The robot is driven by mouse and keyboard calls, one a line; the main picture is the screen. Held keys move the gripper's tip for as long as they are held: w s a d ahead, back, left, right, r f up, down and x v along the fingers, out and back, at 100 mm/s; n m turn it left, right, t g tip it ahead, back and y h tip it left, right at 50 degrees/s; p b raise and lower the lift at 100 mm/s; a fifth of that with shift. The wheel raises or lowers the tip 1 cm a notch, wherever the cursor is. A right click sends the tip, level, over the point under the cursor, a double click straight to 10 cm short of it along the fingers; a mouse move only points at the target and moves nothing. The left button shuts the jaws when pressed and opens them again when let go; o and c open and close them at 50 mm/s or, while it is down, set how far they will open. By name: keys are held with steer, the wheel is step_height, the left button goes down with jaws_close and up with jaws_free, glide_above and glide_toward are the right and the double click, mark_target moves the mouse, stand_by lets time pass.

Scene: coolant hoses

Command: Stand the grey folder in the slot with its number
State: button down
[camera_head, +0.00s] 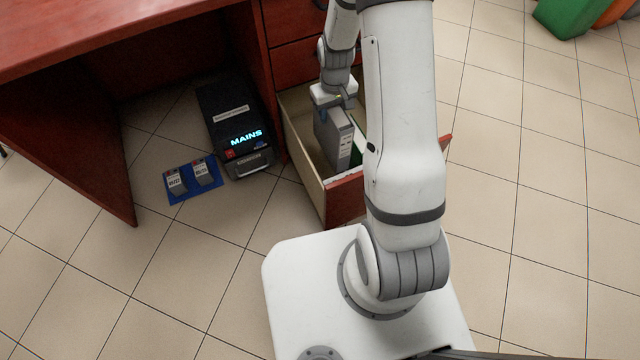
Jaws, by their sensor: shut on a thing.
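The grey folder (334,138) is upright inside the open desk drawer (308,174), its spine towards me; any number on it is too small to read. My gripper (336,103) is at the folder's top edge and shut on it. I cannot tell whether the folder touches the drawer floor. The slots and their numbers cannot be made out. Part of the drawer is hidden behind my arm, and a bit of something green (356,152) shows beside the folder.
A black unit with a lit "MAINS" sign (235,130) stands on the floor left of the drawer. Beside it, a blue mat (188,195) bears two small grey labelled blocks. Green and orange bins (570,15) stand far right; tiled floor there is clear.

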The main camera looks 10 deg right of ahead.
step_height(320, 180, down, 18)
steer(key=b, duration=0.7)
steer(key=shift+f, duration=0.2)
steer(key=shift+r, duration=0.1)
steer(key=c, duration=0.8)
jaws_free()
